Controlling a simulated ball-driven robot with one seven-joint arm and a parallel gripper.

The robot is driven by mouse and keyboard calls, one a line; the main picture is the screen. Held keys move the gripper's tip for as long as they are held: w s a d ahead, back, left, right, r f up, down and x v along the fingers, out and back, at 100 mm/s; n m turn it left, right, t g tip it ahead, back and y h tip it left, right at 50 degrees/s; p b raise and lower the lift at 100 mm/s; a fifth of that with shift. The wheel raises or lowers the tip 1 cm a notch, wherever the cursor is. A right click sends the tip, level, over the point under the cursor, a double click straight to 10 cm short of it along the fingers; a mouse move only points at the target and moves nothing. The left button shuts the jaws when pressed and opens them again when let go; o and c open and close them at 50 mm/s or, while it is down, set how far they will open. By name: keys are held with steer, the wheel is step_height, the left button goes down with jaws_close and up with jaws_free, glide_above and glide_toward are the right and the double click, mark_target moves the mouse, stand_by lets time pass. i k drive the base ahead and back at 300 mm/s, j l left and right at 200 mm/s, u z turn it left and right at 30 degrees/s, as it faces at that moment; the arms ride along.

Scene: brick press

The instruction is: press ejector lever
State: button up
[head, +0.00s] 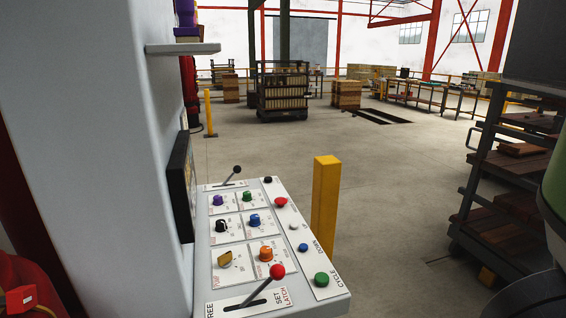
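A white control panel (204,275) juts out from the tall pale machine housing on the left. A lever with a red ball knob (277,271) leans up and right from a slot at the panel's near end; the print there reads "SET LATCH" and a partly cut-off "REE". A lever with a black ball knob (237,170) leans up and right at the far end; its label is too small to read. I cannot tell which is the ejector lever. My gripper is not in view.
Several coloured knobs and push buttons, including a green button (321,279), crowd the panel between the levers. A yellow post (325,207) stands just right of it. A dark shelf rack (500,200) with boards is at right. Open concrete floor lies between.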

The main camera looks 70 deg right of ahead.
mark_target(236, 169)
steer(key=z, duration=1.25)
